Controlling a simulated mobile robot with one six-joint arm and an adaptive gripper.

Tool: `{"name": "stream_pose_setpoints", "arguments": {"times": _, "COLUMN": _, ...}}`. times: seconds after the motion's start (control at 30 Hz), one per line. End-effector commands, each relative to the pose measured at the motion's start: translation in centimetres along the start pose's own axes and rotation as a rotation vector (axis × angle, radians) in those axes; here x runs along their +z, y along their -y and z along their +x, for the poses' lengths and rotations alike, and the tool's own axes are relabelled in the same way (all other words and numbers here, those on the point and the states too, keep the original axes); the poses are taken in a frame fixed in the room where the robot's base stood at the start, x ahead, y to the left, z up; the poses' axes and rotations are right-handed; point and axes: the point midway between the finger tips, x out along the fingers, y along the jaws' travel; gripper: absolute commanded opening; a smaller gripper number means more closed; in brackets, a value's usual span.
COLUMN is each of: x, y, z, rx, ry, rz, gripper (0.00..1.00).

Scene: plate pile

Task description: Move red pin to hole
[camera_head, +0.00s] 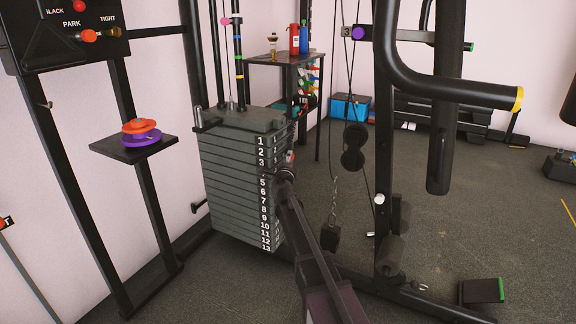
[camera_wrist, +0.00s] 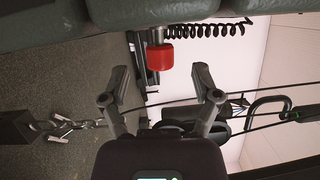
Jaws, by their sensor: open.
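The grey weight stack (camera_head: 228,172) has numbered plates; the number 4 is covered by my arm's end. My gripper (camera_head: 287,165) is close to the stack's numbered face, near plates 3 and 4. In the wrist view my gripper (camera_wrist: 162,78) is open, with its two fingers spread apart and nothing between the tips. A small red patch shows at the gripper in the head view, too small to tell. The holes are hidden.
A black coiled cord (camera_wrist: 220,28) runs beside the pin. A chain (camera_wrist: 65,127) and cables hang nearby. A black upright post (camera_head: 385,130) stands right of my arm. A small shelf with orange and purple discs (camera_head: 141,132) stands left.

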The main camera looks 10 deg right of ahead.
Motion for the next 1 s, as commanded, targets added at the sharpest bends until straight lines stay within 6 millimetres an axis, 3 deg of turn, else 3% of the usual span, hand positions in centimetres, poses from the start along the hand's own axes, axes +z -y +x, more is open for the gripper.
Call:
{"name": "stream_pose_setpoints", "arguments": {"times": 0.5, "x": 0.1, "y": 0.0, "z": 3.2, "rx": 0.000, "ry": 0.000, "rz": 0.000, "gripper": 0.80}}
{"name": "stream_pose_setpoints", "arguments": {"times": 1.0, "x": 0.0, "y": 0.0, "z": 3.6, "rx": 0.000, "ry": 0.000, "rz": 0.000, "gripper": 0.80}}
